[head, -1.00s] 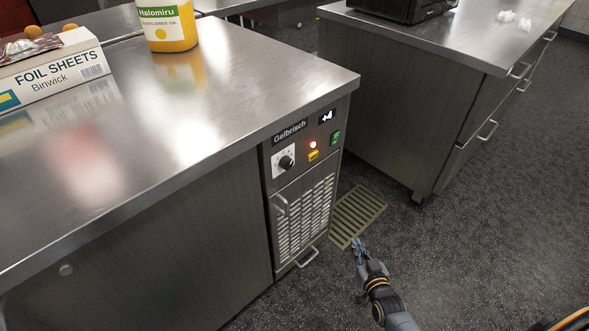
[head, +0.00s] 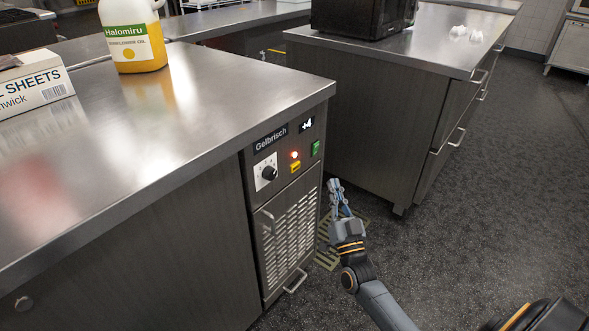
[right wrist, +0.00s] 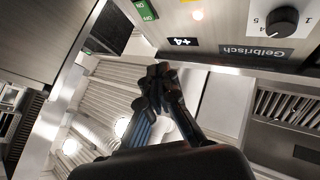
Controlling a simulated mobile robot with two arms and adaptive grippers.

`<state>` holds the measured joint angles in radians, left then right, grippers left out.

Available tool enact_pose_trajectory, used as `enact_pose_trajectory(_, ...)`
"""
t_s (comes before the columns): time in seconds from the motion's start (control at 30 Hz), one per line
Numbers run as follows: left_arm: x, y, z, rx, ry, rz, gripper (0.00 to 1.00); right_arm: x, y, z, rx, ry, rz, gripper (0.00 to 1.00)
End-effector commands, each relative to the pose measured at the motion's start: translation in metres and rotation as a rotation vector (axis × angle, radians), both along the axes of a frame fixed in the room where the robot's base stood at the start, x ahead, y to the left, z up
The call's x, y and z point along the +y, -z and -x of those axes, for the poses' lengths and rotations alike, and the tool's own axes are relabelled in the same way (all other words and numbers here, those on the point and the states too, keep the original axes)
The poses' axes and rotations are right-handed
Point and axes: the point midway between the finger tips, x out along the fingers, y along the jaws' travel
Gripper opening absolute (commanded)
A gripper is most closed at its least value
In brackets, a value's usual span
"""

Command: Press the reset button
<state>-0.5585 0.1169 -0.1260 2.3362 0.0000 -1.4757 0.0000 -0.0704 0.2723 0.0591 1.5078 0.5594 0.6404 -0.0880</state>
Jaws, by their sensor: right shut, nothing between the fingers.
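The control panel (head: 285,160) of the Gelbrisch unit is on the steel counter's right end face. It has a black knob (head: 268,173), a lit red light (head: 294,155), a yellow button (head: 295,167), a green switch (head: 315,148) and a display (head: 306,125) reading +4. I cannot read which control is marked reset. My right gripper (head: 334,186) is shut and empty, right of the panel and lower in the picture than the green switch. In the right wrist view the gripper (right wrist: 162,74) points toward the inverted panel, apart from it; the green switch (right wrist: 146,10) shows there. My left gripper is not in view.
The steel countertop (head: 200,110) juts out above the panel and bears a yellow oil jug (head: 140,52) and a foil box (head: 38,90). A second counter (head: 370,120) stands to the right. A floor grate (head: 327,256) lies below my gripper. Open floor lies at the right.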

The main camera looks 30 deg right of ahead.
Motion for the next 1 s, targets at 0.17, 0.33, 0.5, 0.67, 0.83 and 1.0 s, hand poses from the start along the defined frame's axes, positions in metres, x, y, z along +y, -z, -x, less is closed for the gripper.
enact_pose_trajectory(0.17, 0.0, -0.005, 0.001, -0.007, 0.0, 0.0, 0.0, 0.003, 0.001, -0.007, 0.0, 0.0, -0.001, 0.0)
enact_pose_trajectory(0.33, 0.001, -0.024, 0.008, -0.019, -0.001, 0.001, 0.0, 0.01, 0.003, -0.024, 0.0, -0.001, -0.002, 0.0)
enact_pose_trajectory(0.5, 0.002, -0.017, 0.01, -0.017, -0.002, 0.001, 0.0, 0.02, 0.004, -0.048, -0.001, -0.001, -0.003, 0.0)
enact_pose_trajectory(0.67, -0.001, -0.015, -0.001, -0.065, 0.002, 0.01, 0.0, 0.027, 0.003, -0.066, 0.002, -0.001, -0.001, 0.0)
enact_pose_trajectory(0.83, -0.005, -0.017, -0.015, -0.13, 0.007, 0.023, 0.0, 0.032, 0.002, -0.077, 0.001, -0.001, -0.001, 0.0)
enact_pose_trajectory(1.0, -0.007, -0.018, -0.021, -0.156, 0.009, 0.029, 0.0, 0.034, 0.001, -0.081, 0.002, 0.0, 0.0, 0.0)
